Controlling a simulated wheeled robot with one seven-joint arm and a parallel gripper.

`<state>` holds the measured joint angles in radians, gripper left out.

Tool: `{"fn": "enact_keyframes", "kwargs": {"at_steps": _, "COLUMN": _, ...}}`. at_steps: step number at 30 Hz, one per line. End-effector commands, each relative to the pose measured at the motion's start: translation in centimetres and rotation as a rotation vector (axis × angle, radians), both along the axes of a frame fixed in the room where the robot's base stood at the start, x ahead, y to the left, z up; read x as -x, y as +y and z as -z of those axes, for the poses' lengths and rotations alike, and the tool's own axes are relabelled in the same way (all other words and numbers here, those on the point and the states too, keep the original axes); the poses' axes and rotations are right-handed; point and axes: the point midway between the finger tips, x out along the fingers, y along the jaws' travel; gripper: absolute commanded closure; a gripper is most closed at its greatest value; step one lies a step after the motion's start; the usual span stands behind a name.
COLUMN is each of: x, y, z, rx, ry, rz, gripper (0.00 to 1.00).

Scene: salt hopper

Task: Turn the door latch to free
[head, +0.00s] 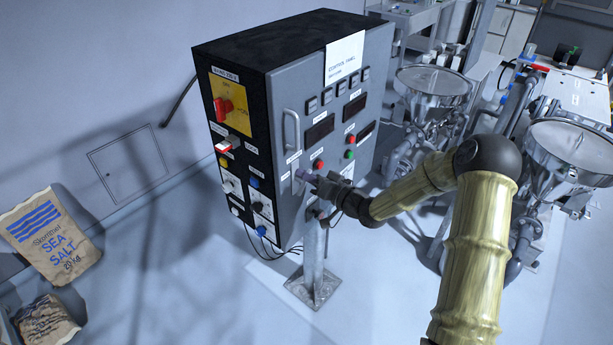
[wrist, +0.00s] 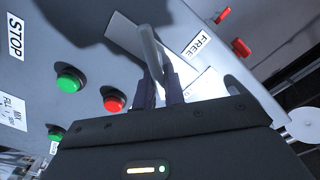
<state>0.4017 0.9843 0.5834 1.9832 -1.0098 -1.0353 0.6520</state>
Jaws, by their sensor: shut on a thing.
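The grey latch lever (wrist: 150,48) is on the door of the control cabinet (head: 334,85). My gripper (wrist: 160,88) is shut on the latch lever, with its dark fingers on either side of it. The lever's far end shows past the fingertips, and its near part is hidden. A white label reading FREE (wrist: 197,45) lies to the right of the lever. In the head view my gripper (head: 306,176) is at the lower left of the cabinet's front, where the fingers cover most of the latch.
A vertical grab handle (head: 291,130) is above my gripper. Red (wrist: 113,99) and green (wrist: 69,80) buttons sit close to my gripper. A red rotary switch (head: 223,108) is on the cabinet's side. Steel hoppers (head: 433,85) stand to the right, and a salt sack (head: 50,238) is at left.

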Motion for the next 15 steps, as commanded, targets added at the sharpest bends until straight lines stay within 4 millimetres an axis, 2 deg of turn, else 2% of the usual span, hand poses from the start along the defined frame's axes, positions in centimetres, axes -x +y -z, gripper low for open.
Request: {"fn": "enact_keyframes", "kwargs": {"at_steps": 15, "x": -0.47, "y": -0.43, "z": 0.78, "rx": -0.303, "ry": 0.388, "rz": 0.002, "gripper": 1.00}}
